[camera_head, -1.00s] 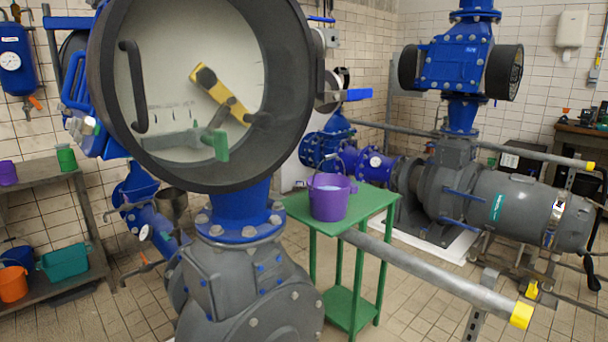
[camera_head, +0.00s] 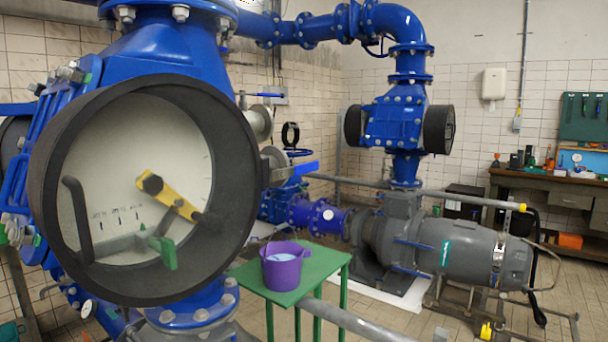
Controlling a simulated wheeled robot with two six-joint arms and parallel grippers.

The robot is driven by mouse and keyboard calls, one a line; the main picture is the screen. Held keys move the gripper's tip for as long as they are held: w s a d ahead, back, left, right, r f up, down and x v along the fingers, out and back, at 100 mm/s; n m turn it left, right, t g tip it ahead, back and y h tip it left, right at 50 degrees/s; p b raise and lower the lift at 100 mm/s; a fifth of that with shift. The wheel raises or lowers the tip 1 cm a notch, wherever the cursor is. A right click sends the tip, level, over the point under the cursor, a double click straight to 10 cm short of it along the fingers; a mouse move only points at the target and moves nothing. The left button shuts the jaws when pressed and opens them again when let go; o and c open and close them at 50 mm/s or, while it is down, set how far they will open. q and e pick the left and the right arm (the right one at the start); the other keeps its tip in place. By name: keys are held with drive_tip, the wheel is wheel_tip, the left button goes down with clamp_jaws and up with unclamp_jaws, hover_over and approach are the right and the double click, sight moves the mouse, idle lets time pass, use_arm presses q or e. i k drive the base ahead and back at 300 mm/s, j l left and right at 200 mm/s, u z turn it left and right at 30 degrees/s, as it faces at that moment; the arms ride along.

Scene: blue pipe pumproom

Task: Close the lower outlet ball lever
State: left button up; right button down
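Two blue lever handles show behind the large round black-rimmed housing. The lower one (camera_head: 308,168) is a flat blue bar that points right, roughly level, from a grey round fitting (camera_head: 272,163). The upper one (camera_head: 265,95) is thinner and also roughly level, near a second grey fitting (camera_head: 257,122). I cannot tell for sure which is the named outlet ball lever; the lower bar fits best. The pipe under it is partly hidden by the housing. Neither of my grippers is in view.
The black-rimmed housing (camera_head: 240,160) with a yellow pointer (camera_head: 168,198) fills the left foreground. A green table (camera_head: 330,262) with a purple bucket (camera_head: 285,268) stands below the levers. A grey motor (camera_head: 460,255) is at right.

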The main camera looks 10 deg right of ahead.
sight(302, 168)
drive_tip(key=i+l+z, duration=0.15)
drive_tip(key=l+z, duration=0.2)
drive_tip(key=i+l+z, duration=0.3)
drive_tip(key=l, duration=0.15)
drive_tip(key=i+l+z, duration=0.15)
drive_tip(key=l+z, duration=0.15)
drive_tip(key=z, duration=0.2)
drive_tip(key=i+l+z, duration=0.2)
drive_tip(key=z, duration=0.25)
drive_tip(key=i+l+z, duration=0.15)
drive_tip(key=z, duration=0.35)
drive_tip(key=i+u, duration=0.1)
drive_tip(key=i, duration=0.4)
drive_tip(key=i+l+u, duration=0.1)
drive_tip(key=i, duration=0.45)
drive_tip(key=i+l+u, duration=0.1)
drive_tip(key=i, duration=0.4)
drive_tip(key=i+u, duration=0.4)
drive_tip(key=i, duration=0.15)
drive_tip(key=i+u, duration=0.4)
drive_tip(key=i, duration=0.15)
drive_tip(key=i+l+u, duration=0.4)
drive_tip(key=i+j+u, duration=0.25)
drive_tip(key=i+u, duration=0.15)
drive_tip(key=i+j+u, duration=0.1)
drive_tip(key=i+u, duration=0.75)
drive_tip(key=i+l+u, duration=0.2)
drive_tip(key=i+u, duration=0.2)
